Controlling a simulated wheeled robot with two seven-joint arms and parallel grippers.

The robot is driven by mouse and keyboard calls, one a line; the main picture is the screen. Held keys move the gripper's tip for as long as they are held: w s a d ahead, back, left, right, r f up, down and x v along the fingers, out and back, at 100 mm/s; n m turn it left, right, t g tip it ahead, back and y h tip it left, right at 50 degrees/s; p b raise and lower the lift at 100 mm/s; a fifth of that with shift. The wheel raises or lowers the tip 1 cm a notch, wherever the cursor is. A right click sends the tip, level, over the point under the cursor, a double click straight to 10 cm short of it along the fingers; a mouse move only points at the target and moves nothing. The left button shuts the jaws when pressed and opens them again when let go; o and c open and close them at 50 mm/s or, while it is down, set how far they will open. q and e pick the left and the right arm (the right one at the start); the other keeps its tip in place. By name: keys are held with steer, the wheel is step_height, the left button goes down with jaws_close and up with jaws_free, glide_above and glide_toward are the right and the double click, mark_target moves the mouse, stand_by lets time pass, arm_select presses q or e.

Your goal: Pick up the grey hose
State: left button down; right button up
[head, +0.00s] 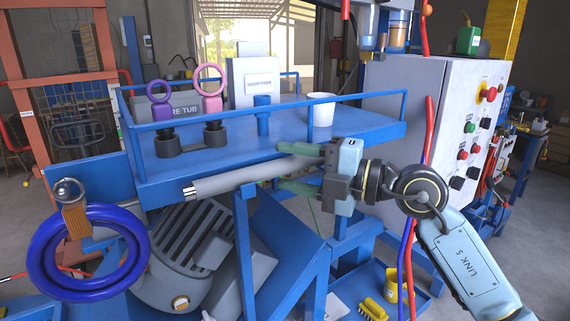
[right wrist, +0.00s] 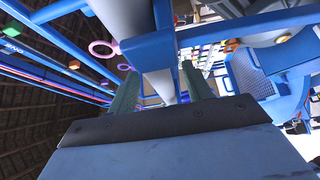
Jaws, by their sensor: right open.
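The grey hose (head: 240,178) lies under the front edge of the blue platform in the head view, its metal-tipped end at the left. Its right part runs to my right gripper (head: 284,166). That gripper is open, one green finger above the hose and one below, and the hose appears to be between them. In the right wrist view a pale grey length of the hose (right wrist: 158,84) shows between the two fingers (right wrist: 163,90), partly hidden by a blue bar. The hose's far right end is hidden by the gripper. My left gripper is out of view.
The blue platform (head: 235,158) with its rail lies just above the hose. It bears a white cup (head: 320,110) and ring-topped parts. A blue coiled hose (head: 45,262) hangs at left, a grey motor (head: 178,255) stands below, and a control cabinet (head: 410,125) is at right.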

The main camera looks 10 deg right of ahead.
jaws_close()
